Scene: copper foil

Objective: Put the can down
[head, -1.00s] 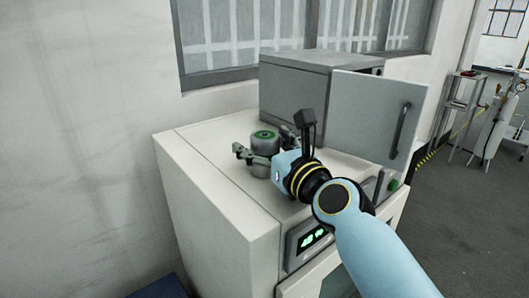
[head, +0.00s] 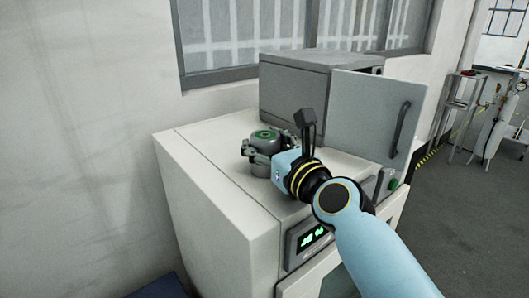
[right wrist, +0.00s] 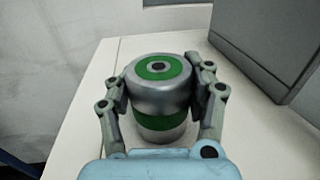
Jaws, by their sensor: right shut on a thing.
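The can (head: 265,138) is a grey metal cylinder with a green ring on its top. It stands upright on the white cabinet top (head: 203,139). In the right wrist view the can (right wrist: 159,82) sits between the two fingers, and a green band shows round its middle. My right gripper (head: 263,152) is shut on the can's sides; in the wrist view the gripper (right wrist: 160,98) has one finger on each side. The can's lower part is partly hidden by the fingers in the head view. My left gripper is not in view.
A grey box oven (head: 300,85) stands behind the can, with its door (head: 372,115) swung open to the right. A wall and window are behind. The cabinet top is bare left of the can. A display (head: 312,238) is on the cabinet's front.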

